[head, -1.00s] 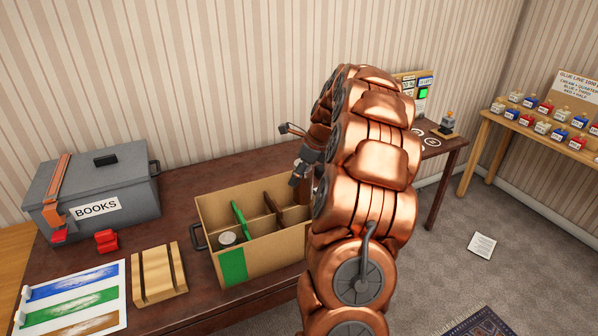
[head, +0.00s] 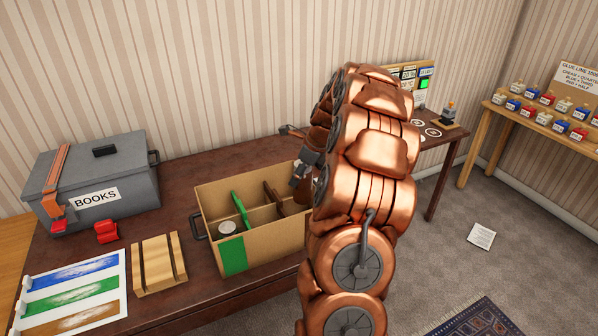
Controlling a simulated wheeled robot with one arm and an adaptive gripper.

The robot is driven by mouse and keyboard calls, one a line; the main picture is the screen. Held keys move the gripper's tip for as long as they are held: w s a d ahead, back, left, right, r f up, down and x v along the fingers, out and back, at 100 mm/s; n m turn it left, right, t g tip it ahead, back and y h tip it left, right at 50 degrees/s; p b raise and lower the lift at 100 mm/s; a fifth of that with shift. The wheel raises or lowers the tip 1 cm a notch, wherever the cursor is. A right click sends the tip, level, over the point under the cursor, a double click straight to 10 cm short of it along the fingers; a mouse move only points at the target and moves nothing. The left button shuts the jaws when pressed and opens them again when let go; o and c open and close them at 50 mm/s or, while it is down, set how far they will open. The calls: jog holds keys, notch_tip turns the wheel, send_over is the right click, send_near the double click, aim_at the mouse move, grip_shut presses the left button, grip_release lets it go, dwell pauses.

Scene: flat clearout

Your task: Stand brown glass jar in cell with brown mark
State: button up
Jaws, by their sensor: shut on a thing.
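The tan divided box (head: 262,246) stands on the dark table, with a green divider (head: 241,212), a brown divider (head: 273,196) and a green mark (head: 233,257) on its front left. No brown mark shows; my arm covers the box's right part. My gripper (head: 302,178) is over the box's right end, partly hidden by my copper arm, and is shut on a brown thing, likely the brown glass jar (head: 293,206). The jar shows only in part, low beside the right cell. I cannot tell whether it touches the floor of the cell.
A round pale-topped thing (head: 228,228) stands in the box's left cell. A grey BOOKS box (head: 130,190), red object (head: 106,232), slotted wooden block (head: 158,264) and colour-striped sheet (head: 72,292) lie to the left. Bottles line a side table (head: 482,125) at right.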

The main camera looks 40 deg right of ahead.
aim_at(299, 199)
jog(key=shift+f+b, duration=0.75)
jog(key=shift+f, duration=4.25)
jog(key=shift+f, duration=1.95)
jog(key=o, duration=1.1)
jog(key=shift+o, duration=0.2)
jog(key=shift+r, duration=0.15)
